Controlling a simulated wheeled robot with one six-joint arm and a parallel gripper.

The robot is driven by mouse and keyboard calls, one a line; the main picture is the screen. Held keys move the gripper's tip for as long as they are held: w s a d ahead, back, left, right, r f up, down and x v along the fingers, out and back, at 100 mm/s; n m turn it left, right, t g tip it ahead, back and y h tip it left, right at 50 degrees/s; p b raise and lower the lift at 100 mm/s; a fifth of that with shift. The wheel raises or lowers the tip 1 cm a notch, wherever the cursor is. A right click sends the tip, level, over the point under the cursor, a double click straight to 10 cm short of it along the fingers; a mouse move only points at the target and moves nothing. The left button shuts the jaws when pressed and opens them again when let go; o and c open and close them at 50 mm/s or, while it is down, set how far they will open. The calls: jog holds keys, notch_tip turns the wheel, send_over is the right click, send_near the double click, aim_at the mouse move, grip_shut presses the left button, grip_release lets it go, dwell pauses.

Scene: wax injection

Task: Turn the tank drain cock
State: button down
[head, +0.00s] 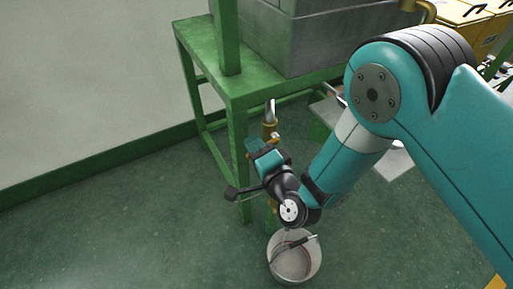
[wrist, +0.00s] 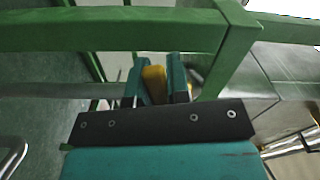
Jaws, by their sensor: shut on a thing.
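The tank drain cock (head: 269,131) is a brass fitting under the grey tank (head: 290,40), beside a leg of the green stand. My gripper (head: 266,143) is at the cock, below the tank. In the wrist view, my gripper's two teal fingers (wrist: 160,82) are shut on a yellow piece (wrist: 154,84), which looks like the cock's handle. The fingers touch it from both sides. My wrist partly hides the cock in the head view, and the handle's exact angle cannot be told.
The green stand (head: 240,95) has legs and rails close around my gripper. A white bucket (head: 288,274) with a dark-handled tool in it stands on the floor below. Yellow equipment (head: 470,20) is at the back right. The floor at left is clear.

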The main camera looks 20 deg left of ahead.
jog(key=shift+s+r+m, duration=0.1)
jog(key=shift+r+m, duration=0.2)
jog(key=shift+m, duration=0.4)
jog(key=shift+r+m, duration=0.3)
jog(key=shift+m, duration=0.4)
jog(key=shift+r, duration=0.1)
jog(key=c, duration=1.4)
grip_release()
jog(key=shift+o, duration=0.2)
